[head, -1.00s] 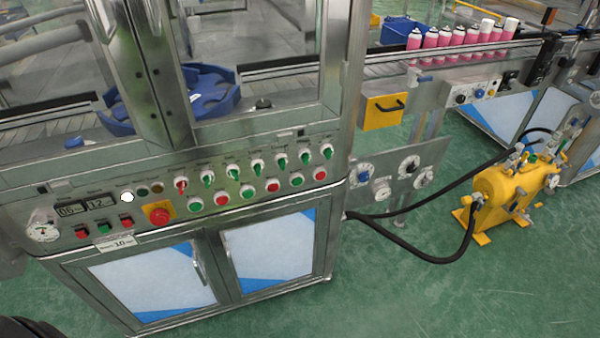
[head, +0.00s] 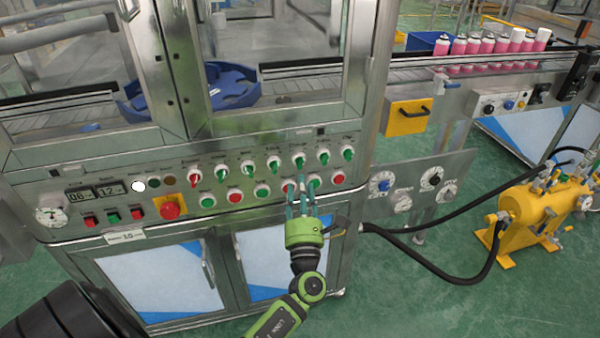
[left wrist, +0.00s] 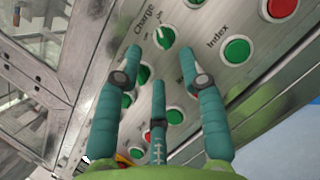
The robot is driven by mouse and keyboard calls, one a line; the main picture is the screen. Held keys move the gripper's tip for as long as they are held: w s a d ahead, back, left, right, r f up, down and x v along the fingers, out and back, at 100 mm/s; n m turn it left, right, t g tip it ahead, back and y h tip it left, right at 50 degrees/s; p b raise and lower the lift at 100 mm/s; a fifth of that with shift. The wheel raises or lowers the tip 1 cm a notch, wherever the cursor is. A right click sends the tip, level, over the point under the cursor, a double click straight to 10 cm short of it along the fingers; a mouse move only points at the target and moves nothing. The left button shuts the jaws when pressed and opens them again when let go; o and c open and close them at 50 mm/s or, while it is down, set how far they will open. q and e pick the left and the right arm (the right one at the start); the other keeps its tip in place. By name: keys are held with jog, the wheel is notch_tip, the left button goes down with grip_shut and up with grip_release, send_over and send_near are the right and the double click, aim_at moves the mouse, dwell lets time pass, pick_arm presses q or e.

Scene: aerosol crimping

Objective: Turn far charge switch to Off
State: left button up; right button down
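The charge switch (left wrist: 164,37) is a green-handled rotary knob in a white ring, beside the word "Charge" in the left wrist view. In the head view, the switch under what seems the same label (head: 298,160) sits in the panel's upper row; its handle stands near upright. My left gripper (head: 302,183) is in front of the panel, below that switch, over the lower button row. Its three teal fingers also show in the left wrist view (left wrist: 160,65), spread apart with nothing between them. The fingers partly hide the lower buttons. My right gripper is not in view.
Similar switches stand close on both sides, such as a green one (head: 323,155) and a red one (head: 194,175). A red emergency button (head: 171,207) is farther left. Cabinet doors (head: 150,280) lie below. A yellow pump (head: 540,220) with black hoses stands right.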

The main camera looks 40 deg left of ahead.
aim_at(300, 167)
pick_arm(q)
jog(key=x, duration=0.5)
jog(key=shift+w+a+p, duration=0.2)
jog(key=shift+w+p, duration=0.1)
jog(key=shift+p, duration=0.05)
grip_shut()
